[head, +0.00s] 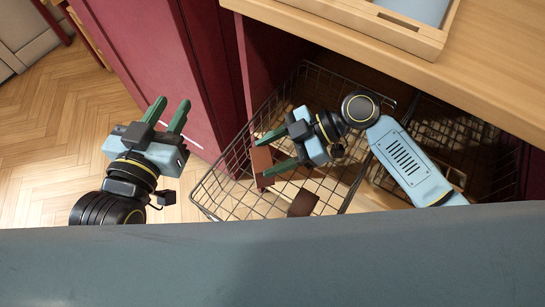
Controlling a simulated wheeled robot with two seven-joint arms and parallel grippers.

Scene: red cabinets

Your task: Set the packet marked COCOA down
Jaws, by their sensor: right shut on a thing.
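My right gripper (264,157) is shut on a flat brown packet (261,164), held between its green fingers. I cannot read any marking on it, so I cannot confirm it says COCOA. The packet is over the left part of a wire basket (206,190) that is pulled out from the cabinet; I cannot tell whether it touches the basket. A second dark brown item (303,204) is in the basket near its front side, to the lower right of my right gripper. My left gripper (172,105) is open and empty, left of the basket in front of a red cabinet.
A wooden counter (470,84) overhangs the basket at the upper right and carries a wooden tray (395,35). Another wire basket (445,130) sits inside the cabinet at right. A red cabinet door (150,60) stands left. Wooden floor (50,125) is open at far left.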

